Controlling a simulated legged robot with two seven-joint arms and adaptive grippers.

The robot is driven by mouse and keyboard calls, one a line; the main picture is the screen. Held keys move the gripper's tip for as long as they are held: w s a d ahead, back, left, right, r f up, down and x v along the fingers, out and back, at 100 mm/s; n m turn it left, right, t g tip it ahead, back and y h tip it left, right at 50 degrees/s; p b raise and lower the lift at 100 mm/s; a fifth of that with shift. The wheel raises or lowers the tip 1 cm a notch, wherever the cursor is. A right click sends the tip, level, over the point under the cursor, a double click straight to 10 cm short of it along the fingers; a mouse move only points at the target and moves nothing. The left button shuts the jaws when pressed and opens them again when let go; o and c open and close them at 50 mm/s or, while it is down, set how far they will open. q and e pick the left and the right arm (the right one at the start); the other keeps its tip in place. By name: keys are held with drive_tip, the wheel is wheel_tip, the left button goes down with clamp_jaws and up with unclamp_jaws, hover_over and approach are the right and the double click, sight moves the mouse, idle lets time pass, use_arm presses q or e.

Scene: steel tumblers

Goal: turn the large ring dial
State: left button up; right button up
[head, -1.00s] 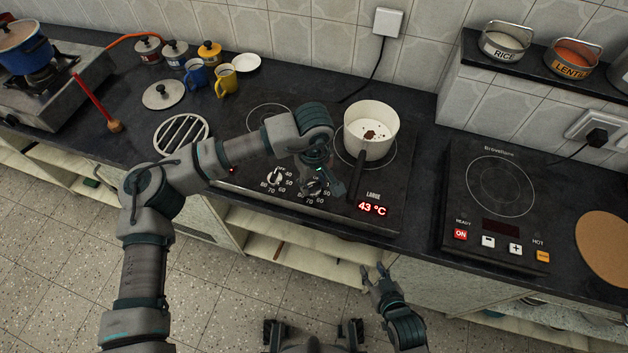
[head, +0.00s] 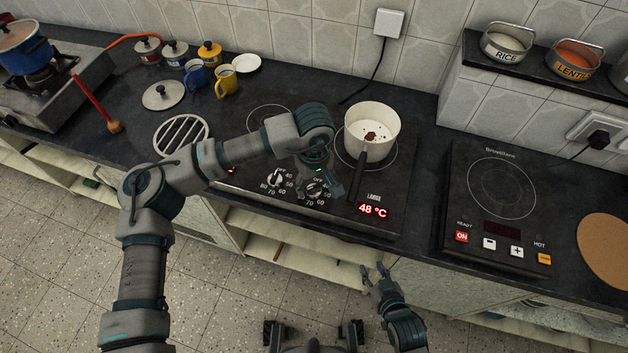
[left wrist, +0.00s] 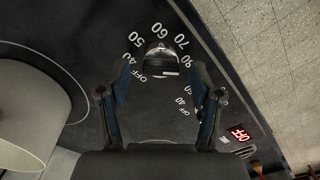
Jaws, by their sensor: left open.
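The large ring dial (left wrist: 160,59) is a round knob with a pale pointer bar and a printed scale of numbers around it. In the left wrist view it sits between the tips of my left gripper (left wrist: 161,70), which is open with a finger on either side. I cannot tell whether the fingers touch it. In the head view my left gripper (head: 325,183) is over the hob's front panel and partly hides this dial. The red display (head: 372,210) under the LARGE label reads 48 °C. My right gripper (head: 375,271) is open and empty in front of the counter.
A white saucepan (head: 385,118) with pale liquid and brown bits stands on the large ring, its dark handle close beside my left gripper. The other dial (head: 275,179) is to the left. A second hob (head: 500,235) stands at the right. Mugs (head: 226,84) are behind.

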sight(314, 186)
use_arm(q)
wheel_tip(314, 186, up, 12)
idle(0.4)
drive_tip(key=shift+w+f, duration=0.15)
